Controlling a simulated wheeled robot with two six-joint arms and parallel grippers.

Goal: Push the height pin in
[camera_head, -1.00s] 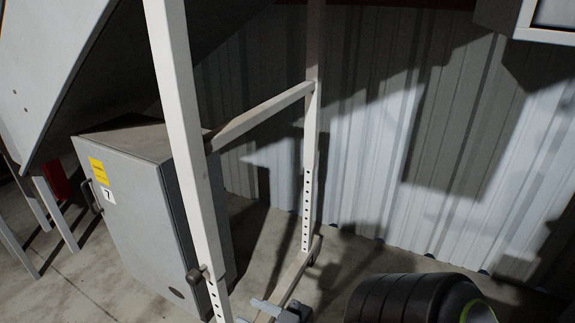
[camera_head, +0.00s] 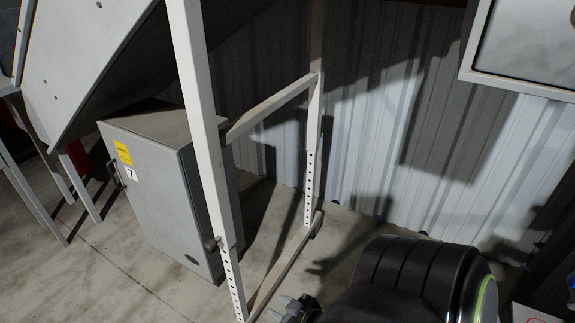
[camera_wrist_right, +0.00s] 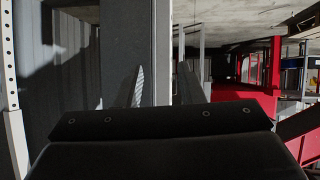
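The height pin (camera_head: 212,244) is a small dark knob on the near white post (camera_head: 203,150), just above the row of holes in its lower leg. It sticks out to the left of the post; I cannot tell how deep it sits. My right gripper (camera_head: 280,306) is low at the bottom of the head view, right of the post and below the pin, apart from both. In the right wrist view, its two fingers (camera_wrist_right: 160,85) stand apart with nothing held between them. The pin is not visible in the wrist view. My left gripper is not in view.
A grey cabinet (camera_head: 165,195) with a yellow label stands behind and left of the near post. A far white post (camera_head: 311,160) and crossbar (camera_head: 270,108) join the frame. A corrugated wall (camera_head: 400,140) is behind. Bare floor (camera_head: 120,270) lies at the front left.

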